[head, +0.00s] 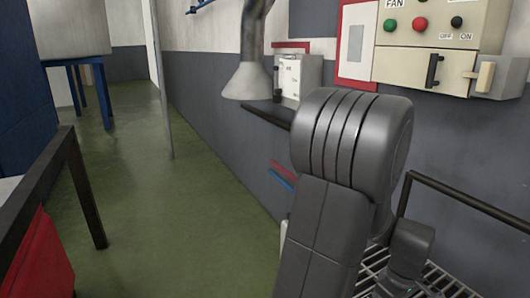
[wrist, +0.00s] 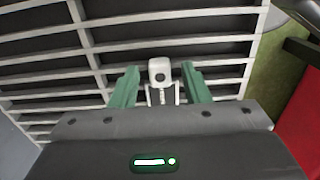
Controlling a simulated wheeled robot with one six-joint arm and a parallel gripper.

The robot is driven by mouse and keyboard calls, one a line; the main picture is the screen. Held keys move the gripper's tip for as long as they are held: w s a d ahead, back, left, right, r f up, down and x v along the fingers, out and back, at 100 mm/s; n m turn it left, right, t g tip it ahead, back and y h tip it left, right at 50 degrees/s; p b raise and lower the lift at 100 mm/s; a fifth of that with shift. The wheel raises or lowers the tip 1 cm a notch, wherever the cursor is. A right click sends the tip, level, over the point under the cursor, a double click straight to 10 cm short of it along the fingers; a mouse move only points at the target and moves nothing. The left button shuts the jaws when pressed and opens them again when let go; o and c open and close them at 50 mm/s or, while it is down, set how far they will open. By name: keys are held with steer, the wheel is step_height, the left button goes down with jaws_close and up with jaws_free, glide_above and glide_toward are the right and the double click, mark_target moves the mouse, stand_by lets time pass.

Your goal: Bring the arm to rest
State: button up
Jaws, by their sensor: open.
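In the wrist view my gripper (wrist: 160,74) has two green fingers standing apart, open. A small white piece (wrist: 159,68) with a dark round spot shows between the fingers; I cannot tell whether it is a separate thing or touches them. Beyond it is a rack of pale slats (wrist: 200,38). In the head view my dark grey arm rises bent in the foreground at right of centre. Its end is not clearly visible there, so the gripper cannot be made out in that view.
A control panel (head: 440,30) with buttons and a handle is on the wall. A grey hood (head: 247,80) hangs left of a small white box (head: 297,76). The wire rack (head: 440,284) has a dark rail (head: 470,203). Green floor (head: 150,200) is open at left, beside a dark-framed table (head: 84,190).

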steer(key=shift+r, duration=1.9)
